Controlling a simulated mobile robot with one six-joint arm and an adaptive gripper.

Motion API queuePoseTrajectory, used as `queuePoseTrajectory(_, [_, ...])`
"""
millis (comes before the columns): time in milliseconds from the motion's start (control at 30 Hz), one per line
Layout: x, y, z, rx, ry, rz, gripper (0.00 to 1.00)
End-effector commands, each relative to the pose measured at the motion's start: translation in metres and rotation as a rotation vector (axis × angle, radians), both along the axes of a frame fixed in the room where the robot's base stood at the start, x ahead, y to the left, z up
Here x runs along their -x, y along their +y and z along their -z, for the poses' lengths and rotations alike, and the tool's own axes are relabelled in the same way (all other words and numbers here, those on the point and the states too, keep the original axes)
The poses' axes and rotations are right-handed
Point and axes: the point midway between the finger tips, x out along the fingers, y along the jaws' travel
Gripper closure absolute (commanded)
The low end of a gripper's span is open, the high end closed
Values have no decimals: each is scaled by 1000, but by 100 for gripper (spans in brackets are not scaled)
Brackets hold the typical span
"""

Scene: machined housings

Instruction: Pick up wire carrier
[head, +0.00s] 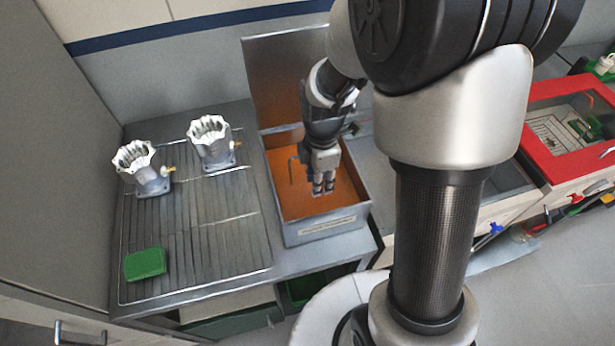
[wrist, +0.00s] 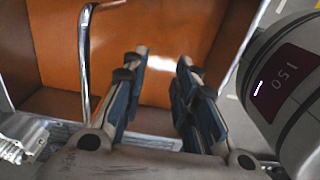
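A bent metal rod (wrist: 86,50), seemingly the handle of the wire carrier, rises inside the orange-lined tank in the wrist view, left of my gripper. It also shows in the head view as a thin upright rod with a bent top (head: 291,170). The rest of the carrier is hidden or hard to make out. My gripper (head: 323,188) points down inside the tank opening, right of the rod and apart from it. In the wrist view its two fingers (wrist: 160,65) stand apart with nothing between them.
The tank (head: 325,226) has high metal walls and a raised lid (head: 285,80) behind. Left is a ribbed drain board (head: 205,230) with two silvery housings (head: 143,168) (head: 211,143) and a green block (head: 145,264). A red-framed case (head: 565,130) stands at right.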

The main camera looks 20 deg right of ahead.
Motion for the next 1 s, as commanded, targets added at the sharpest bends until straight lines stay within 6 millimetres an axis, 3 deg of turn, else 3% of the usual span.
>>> queuePoseTrajectory(100, [1, 0, 31, 0, 5, 1, 73])
queuePoseTrajectory(300, [1, 0, 65, 0, 4, 1, 73])
queuePoseTrajectory(567, [0, 0, 83, 0, 2, 2, 73])
queuePoseTrajectory(800, [-2, 0, 119, 0, 3, 2, 73])
queuePoseTrajectory(1000, [-3, 0, 127, 0, 0, 2, 73])
